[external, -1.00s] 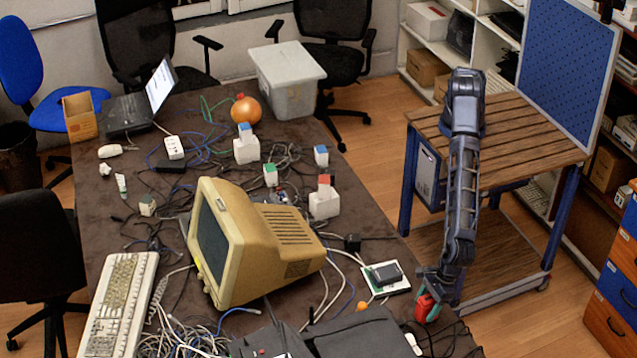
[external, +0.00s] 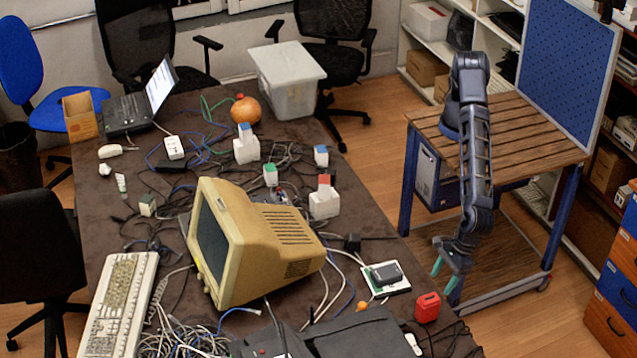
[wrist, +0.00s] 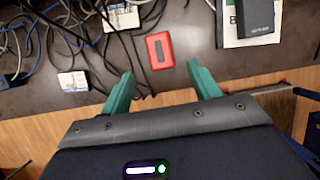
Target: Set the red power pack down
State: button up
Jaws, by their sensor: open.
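The red power pack (external: 427,307) rests on the dark table near its right edge, right of the black bag. It also shows in the wrist view (wrist: 160,50), lying free on the table ahead of the fingertips. My gripper (external: 444,275) is open and empty, above and to the right of the pack in the external view. In the wrist view the green fingers of my gripper (wrist: 160,75) are spread wide, with the pack beyond the gap and touching neither finger.
A black box on a white booklet (external: 399,288) lies just behind the pack. Cables (wrist: 60,30) and white adapters (wrist: 73,82) lie near it. A large beige monitor (external: 275,240) stands farther left.

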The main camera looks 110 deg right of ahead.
jog(key=shift+s+r, duration=0.25)
jog(key=shift+r, duration=0.25)
